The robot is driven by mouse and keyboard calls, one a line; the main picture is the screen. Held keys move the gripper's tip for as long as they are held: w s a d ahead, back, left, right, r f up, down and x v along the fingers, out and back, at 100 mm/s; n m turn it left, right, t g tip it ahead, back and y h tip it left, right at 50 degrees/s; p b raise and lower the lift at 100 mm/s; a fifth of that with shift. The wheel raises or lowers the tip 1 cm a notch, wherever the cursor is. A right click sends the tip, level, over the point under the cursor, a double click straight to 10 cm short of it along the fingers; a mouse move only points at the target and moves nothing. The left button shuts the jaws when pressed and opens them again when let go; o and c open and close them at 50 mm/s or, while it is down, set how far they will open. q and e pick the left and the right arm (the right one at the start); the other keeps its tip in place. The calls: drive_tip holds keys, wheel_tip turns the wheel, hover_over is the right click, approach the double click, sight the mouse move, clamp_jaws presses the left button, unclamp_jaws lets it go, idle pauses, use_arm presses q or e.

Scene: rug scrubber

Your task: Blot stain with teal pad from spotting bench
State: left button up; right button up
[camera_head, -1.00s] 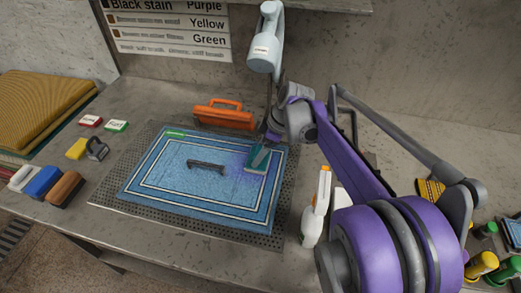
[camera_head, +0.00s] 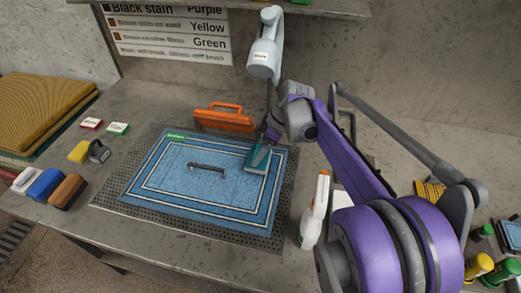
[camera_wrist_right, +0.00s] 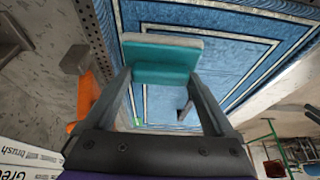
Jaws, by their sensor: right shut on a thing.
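My right gripper (camera_head: 265,145) is shut on the teal pad (camera_head: 258,160), low over the right part of the blue rug (camera_head: 215,192). In the right wrist view the teal pad (camera_wrist_right: 162,62) with its pale face sits between the two fingers. The pad looks to be at the rug's surface, but I cannot tell for sure whether it touches. No purple patch shows on the rug now; whatever is under the pad is hidden. A dark handle-like bar (camera_head: 207,167) lies on the rug left of the pad. My left gripper is not in view.
An orange handled tool (camera_head: 223,118) stands behind the rug. A white spray bottle (camera_head: 314,213) stands close to its right edge. Brushes (camera_head: 45,183) and a yellow pad (camera_head: 79,151) lie at left. A pale blue device (camera_head: 264,55) hangs above.

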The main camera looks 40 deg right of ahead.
drive_tip(key=shift+r+p, duration=1.7)
drive_tip(key=shift+r, duration=0.95)
drive_tip(key=shift+f, duration=0.1)
